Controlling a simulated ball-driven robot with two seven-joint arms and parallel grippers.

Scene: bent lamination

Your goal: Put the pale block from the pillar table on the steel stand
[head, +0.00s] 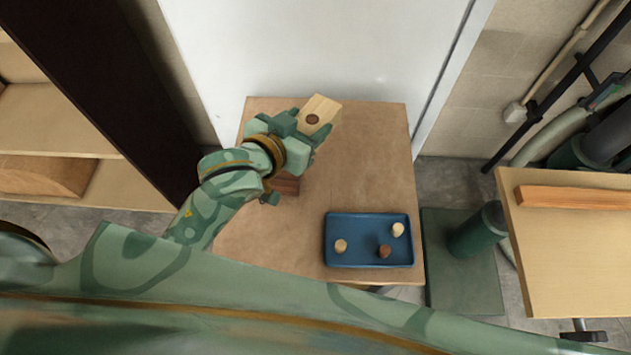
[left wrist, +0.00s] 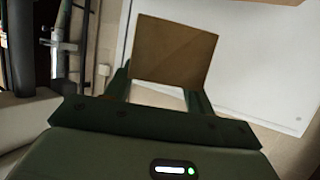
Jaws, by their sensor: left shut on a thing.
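The pale block (head: 325,106) is light wood with a dark round spot on the face I see. My left gripper (head: 304,128) is shut on it and holds it over the far part of a brown-topped table (head: 365,150). In the left wrist view the block (left wrist: 176,52) sits between the two fingers, its near face brown and shaded. A reddish-brown block (head: 286,184) stands on the table, partly hidden under my left gripper. My right gripper is out of view. I cannot make out which thing is the steel stand.
A blue tray (head: 368,263) with several small pegs lies at the table's near right. A pale table (head: 570,250) with an orange-brown bar (head: 575,198) is at the right. A green cylinder (head: 478,233) stands between the tables. A white panel (head: 320,50) rises behind.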

